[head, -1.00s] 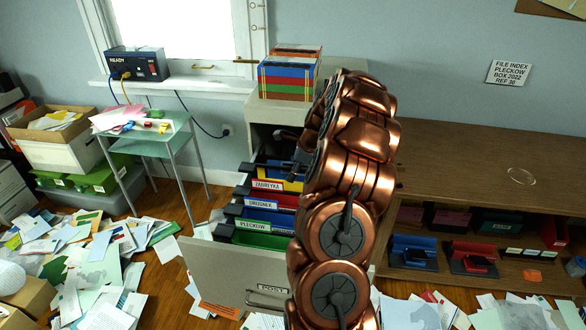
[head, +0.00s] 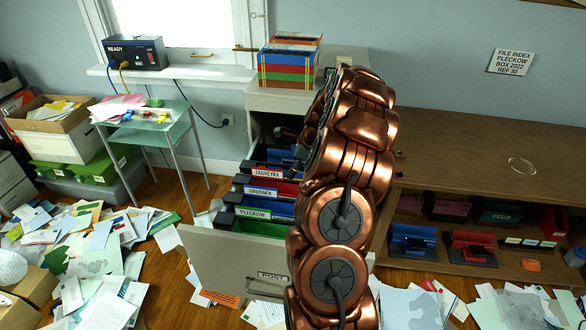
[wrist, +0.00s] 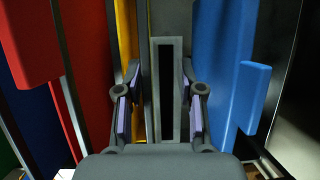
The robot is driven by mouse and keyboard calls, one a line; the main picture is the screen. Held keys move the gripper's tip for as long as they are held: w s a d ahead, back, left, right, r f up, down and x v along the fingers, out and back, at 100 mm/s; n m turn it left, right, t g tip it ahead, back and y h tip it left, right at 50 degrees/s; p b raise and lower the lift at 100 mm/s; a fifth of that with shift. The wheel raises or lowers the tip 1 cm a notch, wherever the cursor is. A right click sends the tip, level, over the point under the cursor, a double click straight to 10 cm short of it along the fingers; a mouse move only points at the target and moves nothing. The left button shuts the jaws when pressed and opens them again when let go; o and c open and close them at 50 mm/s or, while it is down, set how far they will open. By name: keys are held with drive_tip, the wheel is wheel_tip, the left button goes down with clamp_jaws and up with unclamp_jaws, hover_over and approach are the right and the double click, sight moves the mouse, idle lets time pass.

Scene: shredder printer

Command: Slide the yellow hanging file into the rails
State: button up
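The yellow hanging file (wrist: 129,35) shows in the wrist view as a narrow upright strip, partly hidden behind my gripper's left finger. My gripper (wrist: 164,103) has its two fingers apart, one on each side of a grey upright piece with a black slot (wrist: 167,90). The left finger stands apart from that piece; the right one is close to it. In the head view the drawer (head: 225,262) is open, with hanging files labelled ZAGREYKA, DRUZINEK and PLECKOW (head: 252,213). I cannot make out the yellow file there; my copper arm covers the drawer's right side.
Red (wrist: 35,45) and blue (wrist: 222,60) panels stand close on either side of my gripper. Bound books (head: 289,67) sit on the cabinet top. A wooden shelf unit (head: 470,150) stands right. Papers (head: 95,255) litter the floor.

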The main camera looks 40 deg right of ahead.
drive_tip(key=o, duration=0.3)
drive_tip(key=shift+o, duration=0.2)
drive_tip(key=shift+r, duration=0.1)
drive_tip(key=v, duration=1.2)
